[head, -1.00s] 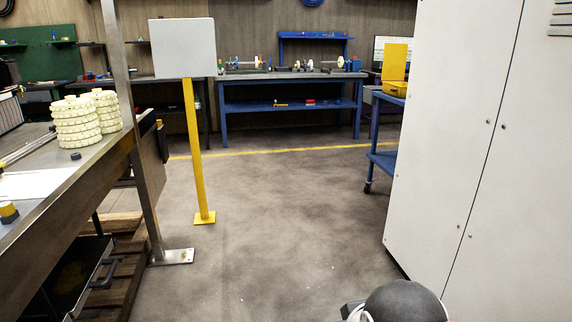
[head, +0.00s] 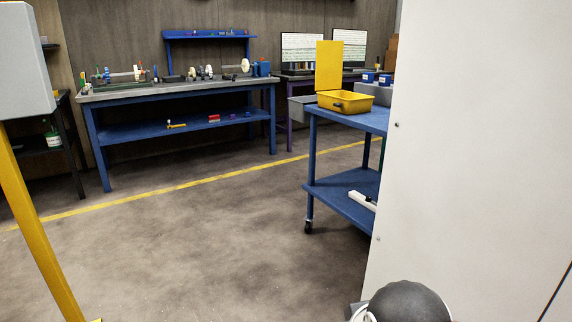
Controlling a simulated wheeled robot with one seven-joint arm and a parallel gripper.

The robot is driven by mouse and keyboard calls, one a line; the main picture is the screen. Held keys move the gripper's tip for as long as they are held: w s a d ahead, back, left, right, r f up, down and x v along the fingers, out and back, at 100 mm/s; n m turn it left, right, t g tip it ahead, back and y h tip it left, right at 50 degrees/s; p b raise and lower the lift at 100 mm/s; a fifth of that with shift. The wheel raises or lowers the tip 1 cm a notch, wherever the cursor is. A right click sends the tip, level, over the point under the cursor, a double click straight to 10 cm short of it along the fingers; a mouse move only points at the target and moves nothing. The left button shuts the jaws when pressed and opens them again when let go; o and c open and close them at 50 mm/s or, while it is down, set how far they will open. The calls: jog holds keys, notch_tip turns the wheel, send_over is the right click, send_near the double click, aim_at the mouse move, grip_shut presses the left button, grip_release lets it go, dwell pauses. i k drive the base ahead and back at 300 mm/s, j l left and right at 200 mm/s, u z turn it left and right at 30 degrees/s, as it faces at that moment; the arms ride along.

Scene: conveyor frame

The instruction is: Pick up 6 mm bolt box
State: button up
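I cannot pick out the 6 mm bolt box for certain in the head view. Two small blue boxes with pale markings, a left one (head: 368,77) and a right one (head: 385,79), are at the back of the blue cart's top; their labels are too small to read. A rounded dark part of my own arm shows at the bottom edge. My gripper is not in view, so whether it is open or shut does not show.
The blue cart (head: 341,202) holds an open yellow case (head: 346,101). A large white cabinet (head: 475,150) blocks the right side and hides part of the cart. A blue workbench (head: 180,96) stands at the back. A yellow post (head: 30,220) is at left; the middle floor is clear.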

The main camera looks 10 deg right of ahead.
aim_at(367, 77)
jog(key=i+z, duration=0.4)
jog(key=i+j+z, duration=0.25)
jog(key=i+z, duration=0.2)
jog(key=i+j+z, duration=0.4)
jog(key=i+j, duration=0.65)
jog(key=i, duration=0.05)
